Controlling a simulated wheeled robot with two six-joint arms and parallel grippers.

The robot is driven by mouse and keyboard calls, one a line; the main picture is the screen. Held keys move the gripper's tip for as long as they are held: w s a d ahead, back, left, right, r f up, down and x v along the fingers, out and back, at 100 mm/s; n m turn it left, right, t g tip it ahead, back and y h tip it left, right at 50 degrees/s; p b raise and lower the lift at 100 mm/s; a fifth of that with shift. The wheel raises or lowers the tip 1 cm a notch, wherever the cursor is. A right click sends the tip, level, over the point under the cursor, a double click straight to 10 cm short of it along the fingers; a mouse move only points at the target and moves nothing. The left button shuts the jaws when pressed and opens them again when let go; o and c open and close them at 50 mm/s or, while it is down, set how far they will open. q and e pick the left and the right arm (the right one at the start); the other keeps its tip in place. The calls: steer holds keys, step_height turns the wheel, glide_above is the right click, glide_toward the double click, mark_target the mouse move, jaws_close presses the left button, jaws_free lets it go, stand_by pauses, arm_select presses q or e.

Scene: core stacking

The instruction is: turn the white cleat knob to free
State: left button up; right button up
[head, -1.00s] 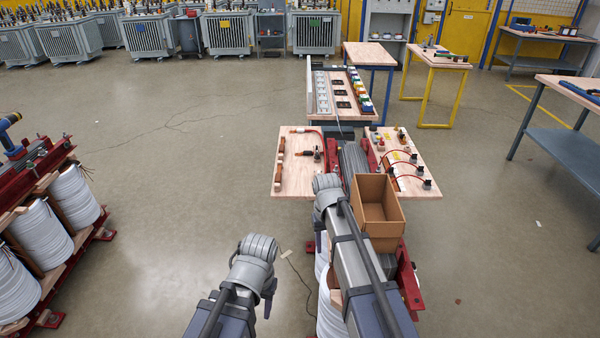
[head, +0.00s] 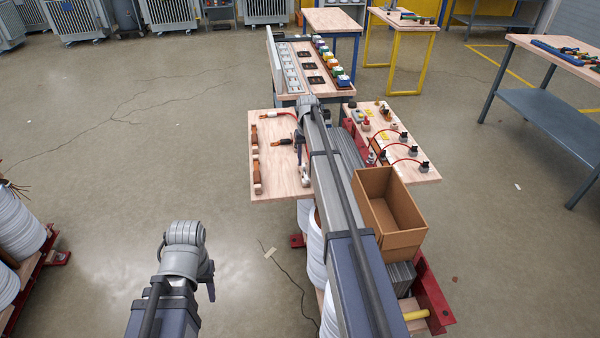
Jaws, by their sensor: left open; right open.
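My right arm reaches forward over the middle of the bench. Its gripper (head: 302,162) points down at the right edge of the left wooden board (head: 279,184) and is open; its fingers show only small and partly behind the wrist. I cannot make out the white cleat knob for certain; it is too small or hidden by my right arm. Brown cleats (head: 256,160) stand along the board's left side, and a black-and-orange cable end (head: 283,142) lies close to my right gripper. My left gripper (head: 208,284) is low at the left over open floor, open and mostly hidden by its wrist.
An open cardboard box (head: 398,243) stands just right of my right arm. The right wooden board (head: 420,178) carries red cables and terminals. Behind is a table with a row of coloured blocks (head: 330,62).

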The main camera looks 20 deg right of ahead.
mark_target(306, 175)
steer(key=shift+f, duration=0.1)
step_height(306, 175, down, 8)
steer(key=b, duration=0.8)
steer(key=shift+r, duration=0.2)
jaws_close()
